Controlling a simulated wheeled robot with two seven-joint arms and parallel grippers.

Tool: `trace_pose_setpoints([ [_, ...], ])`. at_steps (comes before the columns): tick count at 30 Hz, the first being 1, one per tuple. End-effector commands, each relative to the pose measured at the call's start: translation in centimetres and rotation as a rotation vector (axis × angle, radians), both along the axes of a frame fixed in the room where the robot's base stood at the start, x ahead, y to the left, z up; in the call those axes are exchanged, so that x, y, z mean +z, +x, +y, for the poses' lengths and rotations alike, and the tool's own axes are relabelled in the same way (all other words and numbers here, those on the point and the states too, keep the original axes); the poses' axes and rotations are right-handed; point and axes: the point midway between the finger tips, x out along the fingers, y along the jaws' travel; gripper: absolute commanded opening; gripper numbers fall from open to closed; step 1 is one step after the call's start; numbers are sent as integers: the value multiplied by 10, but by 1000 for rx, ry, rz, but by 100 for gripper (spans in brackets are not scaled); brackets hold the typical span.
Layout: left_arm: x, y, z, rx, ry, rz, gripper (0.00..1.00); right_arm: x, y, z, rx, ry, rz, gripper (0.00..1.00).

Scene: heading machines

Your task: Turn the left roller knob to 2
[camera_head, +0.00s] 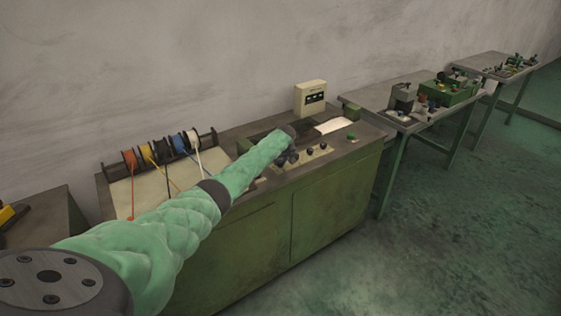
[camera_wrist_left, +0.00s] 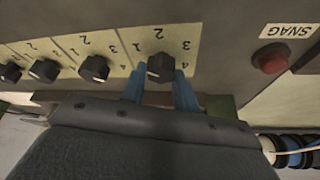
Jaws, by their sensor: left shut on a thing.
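A row of black knobs stands on a cream scale plate with numbers in the left wrist view. My left gripper (camera_wrist_left: 160,85) has its two blue fingers on either side of the end knob (camera_wrist_left: 160,68) of this row, the one nearest the red button, and is shut on it. The numbers 1, 2, 3 and 4 are printed around this knob. I cannot make out clearly which number it points at. In the head view my left gripper (camera_head: 285,157) is over the knob panel, and my forearm hides part of it. My right gripper is not in view.
The panel is on a green cabinet (camera_head: 330,200). A red button (camera_wrist_left: 271,58) sits beside the held knob; other knobs (camera_wrist_left: 94,68) are on its far side. Coloured wire spools (camera_head: 160,150) stand at the back left, and a cream box (camera_head: 311,97) stands behind.

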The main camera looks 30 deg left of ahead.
Motion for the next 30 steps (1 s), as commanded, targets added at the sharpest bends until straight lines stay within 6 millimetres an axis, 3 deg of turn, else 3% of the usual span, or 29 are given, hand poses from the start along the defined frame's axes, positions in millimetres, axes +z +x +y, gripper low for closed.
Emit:
trace_pose_setpoints([
  [16, -1, 0, 2, -463, -1, -4, 7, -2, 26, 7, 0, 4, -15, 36],
  [30, -1, 0, 4, -832, 1, -4, 7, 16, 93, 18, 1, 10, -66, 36],
])
